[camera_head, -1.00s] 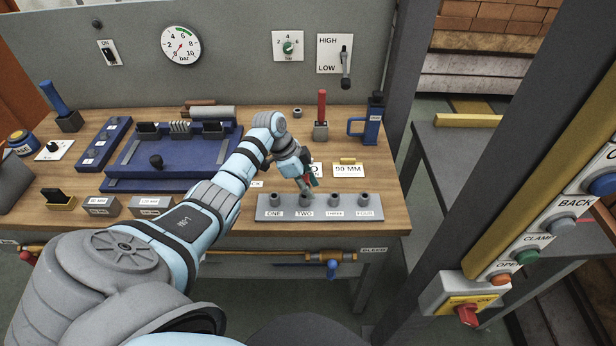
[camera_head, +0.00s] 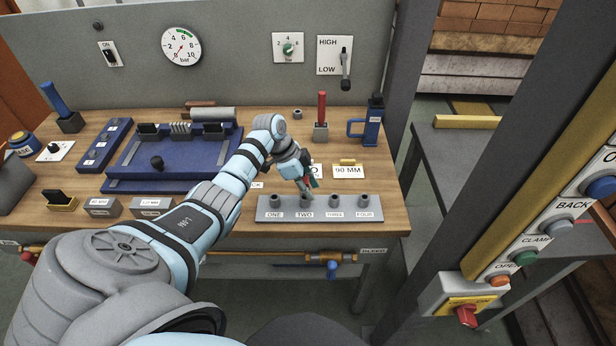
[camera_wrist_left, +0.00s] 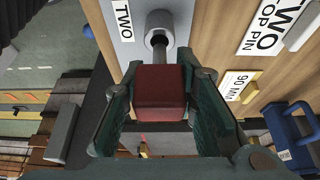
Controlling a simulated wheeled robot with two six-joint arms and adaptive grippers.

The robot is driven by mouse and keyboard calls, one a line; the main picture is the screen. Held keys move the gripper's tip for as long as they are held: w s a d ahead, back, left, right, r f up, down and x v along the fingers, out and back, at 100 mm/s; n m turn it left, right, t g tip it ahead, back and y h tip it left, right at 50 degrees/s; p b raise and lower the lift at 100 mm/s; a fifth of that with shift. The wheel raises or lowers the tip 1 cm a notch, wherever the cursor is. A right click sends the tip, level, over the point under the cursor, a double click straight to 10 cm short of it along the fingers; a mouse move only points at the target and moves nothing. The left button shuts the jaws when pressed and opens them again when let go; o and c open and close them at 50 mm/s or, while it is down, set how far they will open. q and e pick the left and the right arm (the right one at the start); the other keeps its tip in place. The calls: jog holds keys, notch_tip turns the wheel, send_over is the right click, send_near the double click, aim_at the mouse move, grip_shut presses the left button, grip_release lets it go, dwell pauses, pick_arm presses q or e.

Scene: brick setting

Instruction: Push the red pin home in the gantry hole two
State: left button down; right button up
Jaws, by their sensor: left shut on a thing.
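My left gripper (camera_head: 309,186) is over the front of the bench at the grey gantry block (camera_head: 349,209) with its row of holes. In the left wrist view my left gripper (camera_wrist_left: 163,95) is shut on the red head of the red pin (camera_wrist_left: 160,88). The pin's dark shank runs from the head to the mouth of the round collar (camera_wrist_left: 160,27) beside the TWO label. A length of shank shows between head and collar; how deep its end sits is hidden. In the head view the fingers mostly cover the pin. My right gripper is not in view.
A blue fixture (camera_head: 175,155) lies left of my arm. A grey post and button panel stand at right.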

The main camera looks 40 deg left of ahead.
pick_arm(q)
jog(key=shift+f+b, duration=1.1)
jog(key=shift+f, duration=0.5)
jog(key=shift+w+r+p, duration=0.1)
jog(key=shift+r+p, duration=0.65)
jog(key=shift+p, duration=0.1)
jog(key=shift+r+p, duration=0.9)
jog(key=shift+r, duration=0.05)
jog(key=shift+f, duration=0.15)
